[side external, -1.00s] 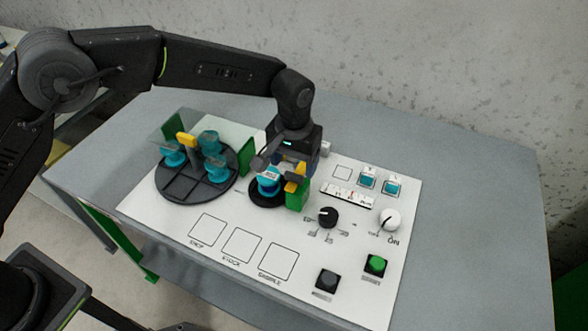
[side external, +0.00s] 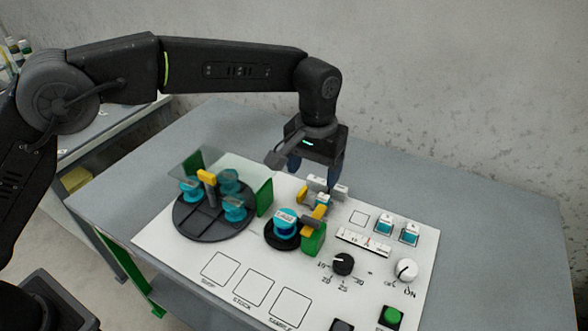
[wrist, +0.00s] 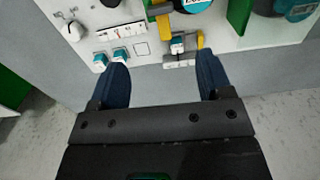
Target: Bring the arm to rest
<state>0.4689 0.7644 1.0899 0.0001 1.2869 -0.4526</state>
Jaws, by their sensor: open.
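My gripper (side external: 314,178) hangs above the far edge of the white panel (side external: 205,292), over a small fixture with a yellow lever and white block (side external: 317,197). In the wrist view its two dark blue fingers stand wide apart, with nothing between the tips (wrist: 163,70). The same fixture (wrist: 178,48) shows beyond the fingertips. My arm reaches in from the left, its forearm level above the table. No blue cable can be made out.
A dark round tray (side external: 205,237) holds several teal-topped pieces under a clear plate. A blue-and-white capped piece (side external: 285,222) sits on a small black base beside a green block (side external: 314,240). Knobs, including a black knob (side external: 343,264), and buttons lie right. The grey table (side external: 480,215) is bare there.

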